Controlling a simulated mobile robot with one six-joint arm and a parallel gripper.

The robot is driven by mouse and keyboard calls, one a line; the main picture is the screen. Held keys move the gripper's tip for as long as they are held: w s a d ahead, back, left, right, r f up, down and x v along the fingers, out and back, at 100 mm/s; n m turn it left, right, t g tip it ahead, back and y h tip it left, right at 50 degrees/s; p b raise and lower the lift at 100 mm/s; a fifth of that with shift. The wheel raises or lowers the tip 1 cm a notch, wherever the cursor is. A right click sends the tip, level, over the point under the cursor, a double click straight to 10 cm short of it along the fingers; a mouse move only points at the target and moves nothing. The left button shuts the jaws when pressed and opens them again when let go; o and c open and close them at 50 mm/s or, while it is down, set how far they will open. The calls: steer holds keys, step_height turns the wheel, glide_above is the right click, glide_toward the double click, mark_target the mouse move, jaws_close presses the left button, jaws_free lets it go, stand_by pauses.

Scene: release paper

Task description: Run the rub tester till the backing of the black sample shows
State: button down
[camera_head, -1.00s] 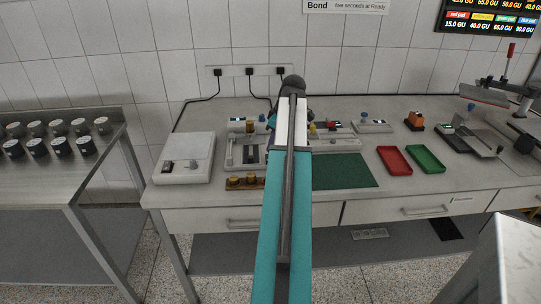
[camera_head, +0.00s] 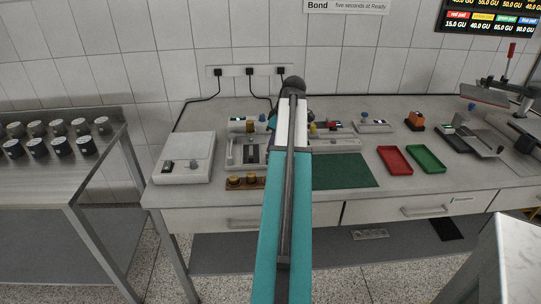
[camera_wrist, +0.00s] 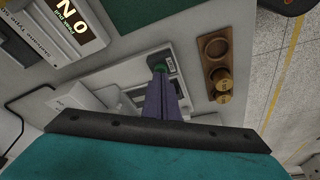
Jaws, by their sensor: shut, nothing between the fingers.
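A pale bench device with slots and dark strips, which looks like the rub tester (camera_head: 236,152), stands left of my arm in the head view. In the wrist view it lies under my gripper, partly hidden (camera_wrist: 122,79). My gripper (camera_wrist: 161,74) is shut and empty, its purple fingers together. Their tips are over or against a small green part of the device; I cannot tell whether they touch. I cannot make out the black sample or its backing. My arm hides the gripper in the head view.
A wooden rack (camera_wrist: 208,65) with brown round pieces stands in front of the device. A green mat (camera_head: 345,172) lies to the right. A white unit with a lit display (camera_wrist: 80,25) stands near my gripper. Red (camera_head: 395,160) and green (camera_head: 425,159) trays lie farther right.

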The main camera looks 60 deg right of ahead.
steer(key=shift+f, duration=0.5)
stand_by(0.5)
steer(key=p+v, duration=0.4)
steer(key=v, duration=0.3)
steer(key=shift+s+a+r+p, duration=0.2)
steer(key=shift+s+a+p, duration=0.15)
steer(key=shift+s, duration=0.1)
stand_by(0.6)
stand_by(0.5)
